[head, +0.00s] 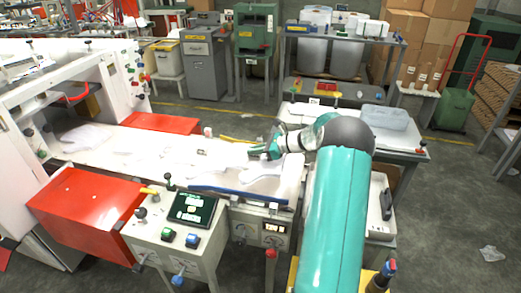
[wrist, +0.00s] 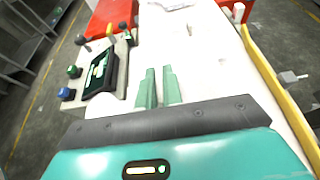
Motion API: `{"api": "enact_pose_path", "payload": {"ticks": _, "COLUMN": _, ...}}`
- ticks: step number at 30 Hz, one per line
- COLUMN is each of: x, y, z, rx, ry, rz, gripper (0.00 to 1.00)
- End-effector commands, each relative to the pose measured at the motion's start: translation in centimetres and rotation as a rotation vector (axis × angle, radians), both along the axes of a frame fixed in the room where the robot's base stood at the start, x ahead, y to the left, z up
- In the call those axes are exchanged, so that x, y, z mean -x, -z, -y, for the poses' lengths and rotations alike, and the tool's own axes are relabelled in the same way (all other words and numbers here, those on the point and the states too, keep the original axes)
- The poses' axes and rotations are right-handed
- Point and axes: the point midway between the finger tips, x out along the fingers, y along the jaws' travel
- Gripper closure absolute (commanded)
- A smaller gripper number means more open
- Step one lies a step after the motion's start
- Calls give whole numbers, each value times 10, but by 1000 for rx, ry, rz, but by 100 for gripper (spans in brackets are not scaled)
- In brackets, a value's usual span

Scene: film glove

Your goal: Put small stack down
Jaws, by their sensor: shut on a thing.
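My gripper (head: 266,152) reaches left from my teal arm, over the near right end of a long white work surface (head: 165,148). Its two pale green fingers (wrist: 160,88) point forward in the wrist view, close together with a narrow gap. They are shut on the small stack (head: 262,169), thin white film gloves that show below and left of the fingertips in the head view. White on white makes the stack's outline and thickness hard to tell. I cannot tell whether it touches the surface beneath. Another pale glove shape (head: 85,136) lies far left on the surface.
A control box with a dark screen (head: 190,209) and knobs stands at the near side. A red cover (head: 88,198) is to its left. A side table with a clear bin (head: 384,117) stands right, behind my arm. A yellow rail (wrist: 275,85) edges the surface.

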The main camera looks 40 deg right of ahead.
Motion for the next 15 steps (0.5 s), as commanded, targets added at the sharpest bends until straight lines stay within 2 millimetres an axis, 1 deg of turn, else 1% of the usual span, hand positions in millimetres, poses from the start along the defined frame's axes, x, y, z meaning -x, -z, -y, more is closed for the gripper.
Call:
{"api": "enact_pose_path", "payload": {"ticks": 3, "x": 6, "y": -8, "z": -16, "rx": 1, "ry": 0, "rz": 0, "gripper": 100}}
{"api": "enact_pose_path", "payload": {"ticks": 7, "x": 10, "y": -15, "z": -30, "rx": -1, "ry": -1, "rz": 1, "gripper": 100}}
{"api": "enact_pose_path", "payload": {"ticks": 12, "x": 14, "y": -19, "z": -40, "rx": 1, "ry": 0, "rz": 0, "gripper": 100}}
{"api": "enact_pose_path", "payload": {"ticks": 15, "x": 14, "y": -20, "z": -43, "rx": 1, "ry": 1, "rz": 1, "gripper": 100}}
